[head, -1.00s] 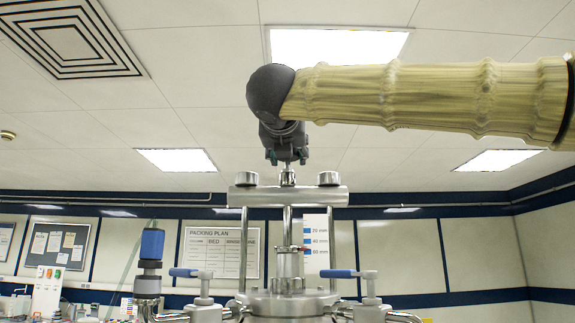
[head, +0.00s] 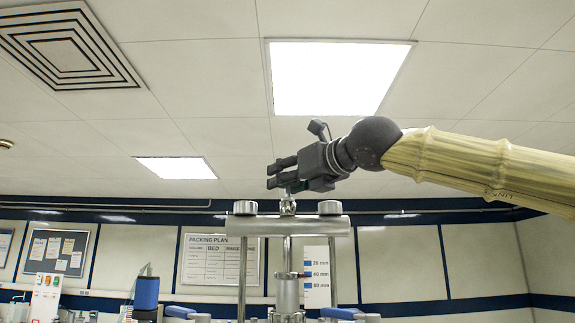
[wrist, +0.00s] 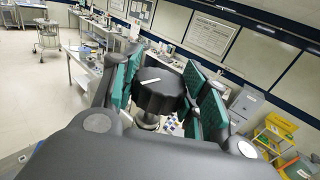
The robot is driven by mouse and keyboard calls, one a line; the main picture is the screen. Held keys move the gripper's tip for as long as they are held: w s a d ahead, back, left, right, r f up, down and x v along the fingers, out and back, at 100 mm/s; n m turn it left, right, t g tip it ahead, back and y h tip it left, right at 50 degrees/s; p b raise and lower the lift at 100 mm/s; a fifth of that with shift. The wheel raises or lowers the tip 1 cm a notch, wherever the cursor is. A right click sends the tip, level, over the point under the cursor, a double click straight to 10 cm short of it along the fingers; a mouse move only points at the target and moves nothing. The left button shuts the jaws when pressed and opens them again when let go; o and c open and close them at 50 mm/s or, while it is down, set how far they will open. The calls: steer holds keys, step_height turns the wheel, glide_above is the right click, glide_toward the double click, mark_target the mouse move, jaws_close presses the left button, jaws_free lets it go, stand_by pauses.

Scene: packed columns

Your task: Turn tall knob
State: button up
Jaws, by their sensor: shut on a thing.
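The knob (wrist: 160,90) is black and ribbed, with a white bar mark on its top, and shows in the wrist view between my fingers. My gripper (wrist: 163,95) is shut on it, with the teal pads on both sides. In the head view my gripper (head: 282,174) comes in from the right, nearly level with a slight downward tilt, at the top of the central metal stem (head: 288,205). The fingers hide most of the knob there.
A metal crossbar (head: 287,226) with two capped posts stands just below my gripper. A blue-topped fitting (head: 146,293) is at lower left. A scale card (head: 317,275) and the packing plan board (head: 219,262) are behind. The space above is free.

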steer(key=shift+n+g+y+p, duration=0.8)
steer(key=shift+y+p, duration=0.2)
steer(key=shift+p, duration=0.4)
steer(key=o, duration=1)
steer(key=shift+o, duration=0.2)
steer(key=shift+s+d, duration=0.1)
steer(key=v, duration=1.2)
